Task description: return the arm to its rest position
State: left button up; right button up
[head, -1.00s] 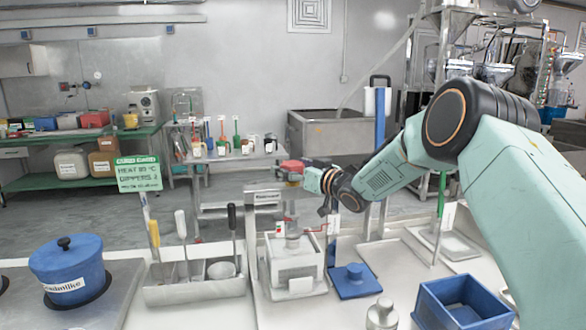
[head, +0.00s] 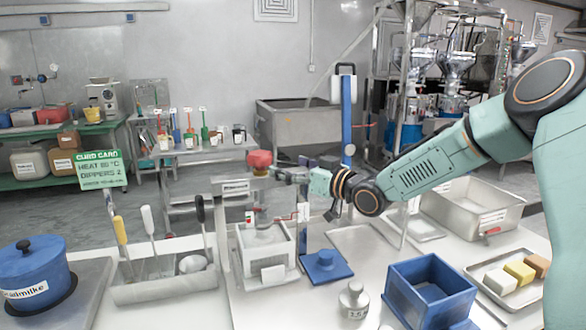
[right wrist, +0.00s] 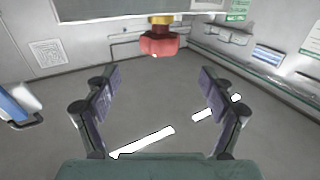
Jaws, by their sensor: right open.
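My right arm comes in from the right in the head view, stretched over the counter. Its gripper (head: 292,174) points left, just right of a red knob (head: 259,159) with a yellow part under it. In the right wrist view the gripper (right wrist: 160,80) is open, its two dark fingers wide apart with nothing between them. The red knob (right wrist: 152,45) shows there beyond the fingertips, apart from them. My left gripper is not in view.
Below my right gripper stand a white box-shaped press (head: 265,248) and a blue plate (head: 326,265). A steel weight (head: 353,300), an open blue box (head: 430,290) and a steel pan (head: 472,208) lie under the arm. A blue pot (head: 35,272) stands at left.

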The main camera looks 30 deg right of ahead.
aim_at(259, 153)
jog(key=shift+s, duration=0.3)
jog(key=shift+w, duration=0.1)
dwell(0.3)
jog(key=shift+x, duration=6)
jog(key=v, duration=1.2)
jog(key=x, duration=1.2)
jog(key=shift+w+a, duration=0.1)
jog(key=shift+r+m+h+b, duration=0.1)
jog(key=shift+m+h+b, duration=0.5)
jog(key=shift+h+b, duration=0.3)
jog(key=shift+t+h, duration=0.3)
jog(key=shift+h, duration=0.1)
